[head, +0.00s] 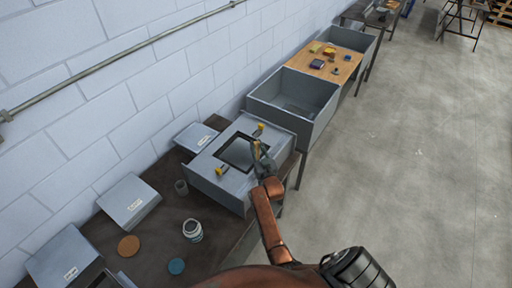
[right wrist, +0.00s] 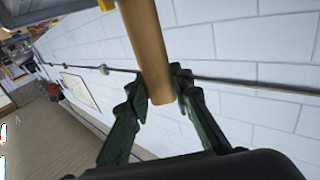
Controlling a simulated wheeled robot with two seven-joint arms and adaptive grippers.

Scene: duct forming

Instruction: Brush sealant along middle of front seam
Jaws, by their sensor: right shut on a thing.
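A grey sheet-metal duct piece (head: 205,172) with a dark square opening lies on the dark workbench. My right gripper (head: 262,161) is over the right side of the duct piece. In the right wrist view its green fingers (right wrist: 161,92) are shut on the tan wooden handle of a brush (right wrist: 149,45). The bristles are outside that view, and I cannot tell whether they touch the seam. An open white can (head: 193,231), perhaps the sealant, stands on the bench. My left gripper is not in view.
A small grey cup (head: 181,187), an orange disc (head: 128,246) and a teal disc (head: 176,266) are on the bench. Grey metal boxes (head: 129,200) line the wall side. A deep grey bin (head: 290,95) stands beyond the duct piece. The floor at right is clear.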

